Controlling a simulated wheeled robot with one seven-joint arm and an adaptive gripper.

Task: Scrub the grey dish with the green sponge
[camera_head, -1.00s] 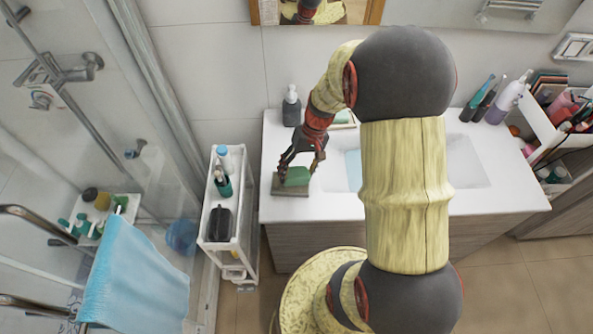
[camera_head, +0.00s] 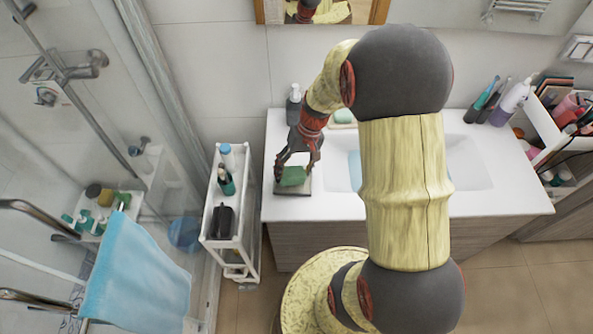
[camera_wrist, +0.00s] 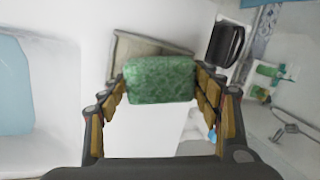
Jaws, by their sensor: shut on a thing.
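The green sponge (camera_head: 292,177) is held between the fingers of my gripper (camera_head: 297,168) at the left end of the white counter. In the wrist view the sponge (camera_wrist: 160,79) sits between the two fingers of my gripper (camera_wrist: 160,90), which are shut on it. The grey dish (camera_head: 281,191) lies flat on the counter under the sponge. Its rim also shows behind the sponge in the wrist view (camera_wrist: 122,48). The sponge hides part of the dish; I cannot tell whether they touch.
A dark soap bottle (camera_head: 294,108) stands behind my gripper, and a soap dish with a green bar (camera_head: 343,117) is at the counter's back. The sink (camera_head: 470,165) lies to the right. A white cart (camera_head: 243,203) with bottles stands left of the counter.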

